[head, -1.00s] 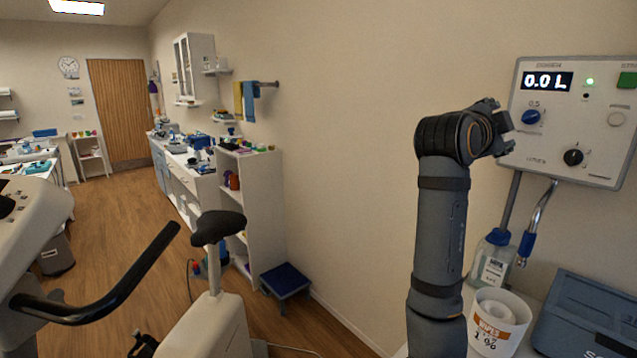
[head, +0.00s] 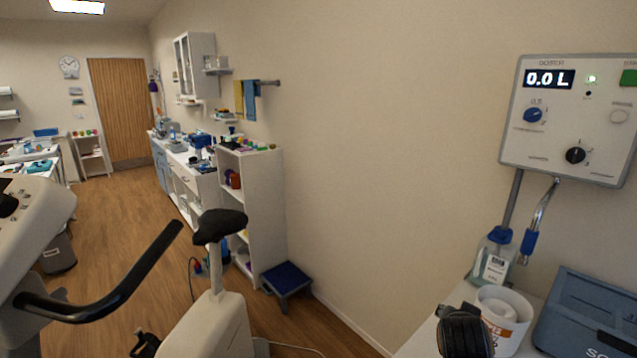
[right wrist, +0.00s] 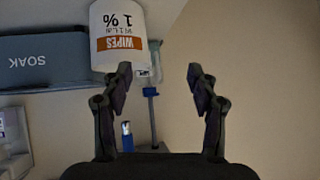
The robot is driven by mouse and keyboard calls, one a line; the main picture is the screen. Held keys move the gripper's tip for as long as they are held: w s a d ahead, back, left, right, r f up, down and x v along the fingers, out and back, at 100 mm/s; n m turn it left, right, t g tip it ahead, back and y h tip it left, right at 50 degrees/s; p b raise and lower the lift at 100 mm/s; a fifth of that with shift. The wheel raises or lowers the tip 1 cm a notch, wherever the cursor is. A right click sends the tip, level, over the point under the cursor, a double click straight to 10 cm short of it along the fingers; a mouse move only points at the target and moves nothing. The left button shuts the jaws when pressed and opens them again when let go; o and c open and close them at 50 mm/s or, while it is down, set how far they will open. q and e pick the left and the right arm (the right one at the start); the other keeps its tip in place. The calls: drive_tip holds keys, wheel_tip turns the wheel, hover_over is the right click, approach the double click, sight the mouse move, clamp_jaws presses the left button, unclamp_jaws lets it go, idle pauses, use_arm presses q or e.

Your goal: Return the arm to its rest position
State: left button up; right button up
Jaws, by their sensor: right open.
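My right arm shows in the head view only as a dark link at the bottom edge, in front of the wipes tub; its gripper is out of that view. In the right wrist view my right gripper (right wrist: 160,88) is open and empty, its two fingers apart. The white wipes tub (right wrist: 118,38) with an orange label lies beyond the left finger, upside down in that view. In the head view the tub (head: 507,312) stands on the white counter, partly hidden by my arm. My left gripper is not in view.
A wall dosing panel (head: 570,120) reads 0.0 L above a metal spout (head: 540,215). A clear bottle (head: 494,262) and a blue-grey soak box (head: 585,318) are on the counter. An exercise bike (head: 215,310) and a blue step stool (head: 286,280) stand to the left.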

drive_tip(key=s+a+f+n+g+y, duration=0.25)
drive_tip(key=s+f+n, duration=0.25)
drive_tip(key=s+f, duration=0.5)
drive_tip(key=s+a+f+n+g+y, duration=0.3)
drive_tip(key=s+f, duration=0.4)
drive_tip(key=s, duration=0.6)
wheel_tip(320, 180, down, 24)
drive_tip(key=s+n, duration=0.1)
drive_tip(key=s, duration=0.1)
drive_tip(key=s+d+f+g, duration=0.2)
drive_tip(key=s+f, duration=1.6)
drive_tip(key=s, duration=0.1)
drive_tip(key=shift+s+d+f, duration=0.2)
drive_tip(key=shift+s+f, duration=0.05)
drive_tip(key=shift+f, duration=0.1)
